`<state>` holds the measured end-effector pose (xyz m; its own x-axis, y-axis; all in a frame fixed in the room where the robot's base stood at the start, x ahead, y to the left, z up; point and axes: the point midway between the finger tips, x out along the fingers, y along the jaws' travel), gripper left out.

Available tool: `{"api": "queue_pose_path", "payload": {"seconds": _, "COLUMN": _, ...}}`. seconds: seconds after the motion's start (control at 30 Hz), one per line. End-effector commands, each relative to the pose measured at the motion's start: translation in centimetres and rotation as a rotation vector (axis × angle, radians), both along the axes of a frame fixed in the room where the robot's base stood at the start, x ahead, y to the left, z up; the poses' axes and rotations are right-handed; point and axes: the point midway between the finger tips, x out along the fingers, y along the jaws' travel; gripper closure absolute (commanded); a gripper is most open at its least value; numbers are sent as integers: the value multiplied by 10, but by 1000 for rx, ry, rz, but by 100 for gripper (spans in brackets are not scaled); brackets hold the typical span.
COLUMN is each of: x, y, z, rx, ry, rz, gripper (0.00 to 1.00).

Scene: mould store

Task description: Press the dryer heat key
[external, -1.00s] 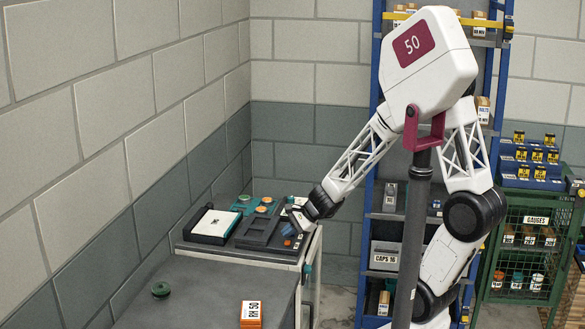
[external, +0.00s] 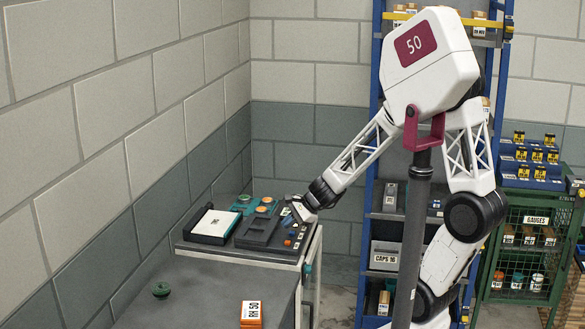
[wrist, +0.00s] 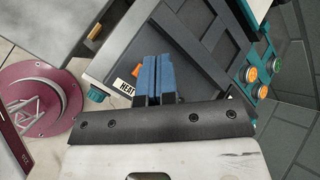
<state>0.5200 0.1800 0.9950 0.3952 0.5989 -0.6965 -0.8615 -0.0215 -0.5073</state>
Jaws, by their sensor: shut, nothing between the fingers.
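A dark dryer console (external: 258,231) stands on the bench against the left wall, with small keys along its right side. In the wrist view a white label reading HEAT (wrist: 124,90) lies on the console just left of my fingers. A small orange patch (wrist: 137,70), perhaps the heat key, shows between that label and the fingers, partly hidden. My gripper (external: 288,221) is over the right side of the console. Its blue fingers (wrist: 152,73) are together with nothing between them. I cannot tell whether the tips touch the console.
Orange and green round buttons (wrist: 249,74) sit on a teal strip of the console. A white-topped box (external: 212,224) stands to its left. A green round part (external: 160,289) and an orange box (external: 251,313) lie on the nearer bench. A blue shelf rack stands behind my arm.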

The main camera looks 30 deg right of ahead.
Motion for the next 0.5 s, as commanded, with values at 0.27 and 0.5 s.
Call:
{"api": "queue_pose_path", "payload": {"seconds": 0.27, "x": 0, "y": 0, "z": 19, "rx": 0, "ry": -2, "rz": 1, "gripper": 100}}
{"api": "queue_pose_path", "payload": {"seconds": 0.5, "x": 0, "y": 0, "z": 26, "rx": 0, "ry": -1, "rz": 1, "gripper": 100}}
